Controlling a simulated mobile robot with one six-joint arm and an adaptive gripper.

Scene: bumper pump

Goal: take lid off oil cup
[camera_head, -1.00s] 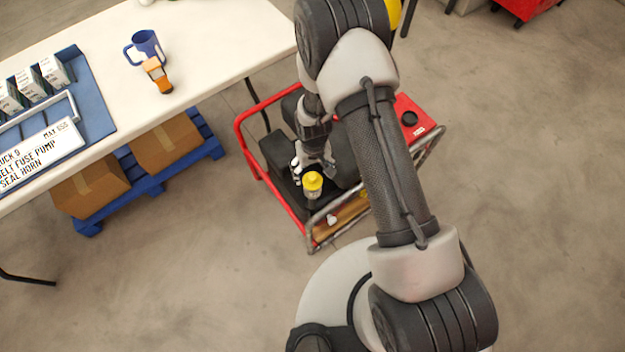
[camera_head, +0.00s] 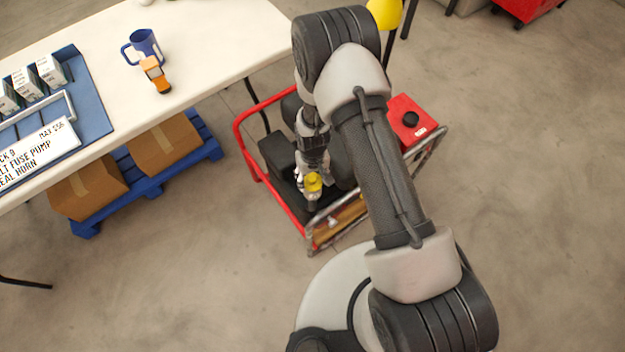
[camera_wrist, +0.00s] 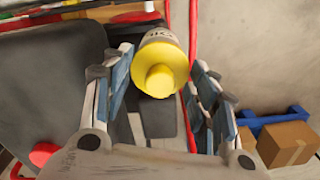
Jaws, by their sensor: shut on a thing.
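The oil cup's yellow lid (camera_head: 313,182) shows at the front of the red-framed pump in the head view. In the wrist view the yellow lid (camera_wrist: 160,65), with a raised round knob, sits on the pale lettered cup body (camera_wrist: 158,36). My gripper (camera_head: 311,184) is around the lid, with its fingers on both sides. In the wrist view my gripper (camera_wrist: 158,85) has one finger left and one right of the lid. It is shut on the lid, though the contact itself is hard to see. The lid is still seated on the cup.
The pump's red tube frame (camera_head: 243,140) and a metal rail (camera_head: 322,236) surround the cup. A white table (camera_head: 215,50) at left holds a blue mug (camera_head: 145,45), an orange-and-black tool (camera_head: 155,74) and a blue tray (camera_head: 98,118). Open floor lies right.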

